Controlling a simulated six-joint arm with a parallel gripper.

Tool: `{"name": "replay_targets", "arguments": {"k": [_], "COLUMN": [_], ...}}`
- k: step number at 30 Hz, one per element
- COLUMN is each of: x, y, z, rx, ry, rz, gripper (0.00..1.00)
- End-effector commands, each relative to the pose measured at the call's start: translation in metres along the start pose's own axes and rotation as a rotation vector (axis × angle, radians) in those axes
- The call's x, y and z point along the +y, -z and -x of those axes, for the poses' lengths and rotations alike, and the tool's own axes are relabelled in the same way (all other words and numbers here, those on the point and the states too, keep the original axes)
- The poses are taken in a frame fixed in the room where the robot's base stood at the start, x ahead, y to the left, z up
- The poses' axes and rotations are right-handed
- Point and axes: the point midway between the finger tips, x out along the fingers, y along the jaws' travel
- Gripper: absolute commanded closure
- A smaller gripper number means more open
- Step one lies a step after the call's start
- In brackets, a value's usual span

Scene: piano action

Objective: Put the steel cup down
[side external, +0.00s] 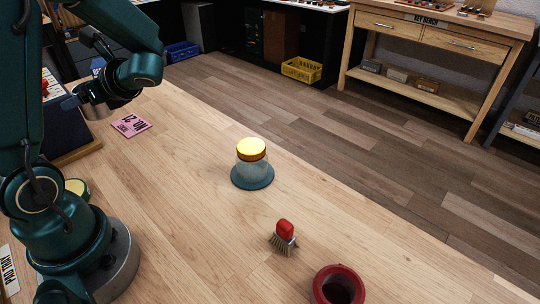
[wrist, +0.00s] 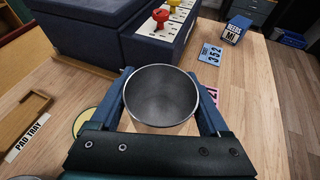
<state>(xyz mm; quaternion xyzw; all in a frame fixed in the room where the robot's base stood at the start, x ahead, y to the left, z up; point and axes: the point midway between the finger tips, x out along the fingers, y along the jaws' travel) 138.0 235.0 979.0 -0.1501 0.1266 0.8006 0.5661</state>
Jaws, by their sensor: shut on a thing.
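The steel cup (wrist: 160,95) is in the wrist view, a round grey metal cup seen from above into its open, empty-looking mouth. My gripper (wrist: 160,76) is shut on it, with one blue finger on each side of its wall. The wooden bench lies below and beyond the cup, but I cannot tell how high the cup is above it.
A navy box (wrist: 165,38) with red and yellow parts stands just beyond the cup. A wooden tray (wrist: 29,112) lies left.

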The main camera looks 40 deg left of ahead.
Motion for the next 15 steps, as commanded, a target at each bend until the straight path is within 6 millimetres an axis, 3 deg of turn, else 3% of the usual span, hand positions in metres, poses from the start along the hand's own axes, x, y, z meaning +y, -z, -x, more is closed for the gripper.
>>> {"name": "replay_targets", "arguments": {"k": [10, 15], "x": [-0.001, -0.014], "y": [0.028, 0.041], "z": [-0.011, -0.005], "rx": [0.000, -0.001], "ry": [-0.001, 0.002], "rz": [-0.001, -0.002], "gripper": [0.79, 0.79]}}
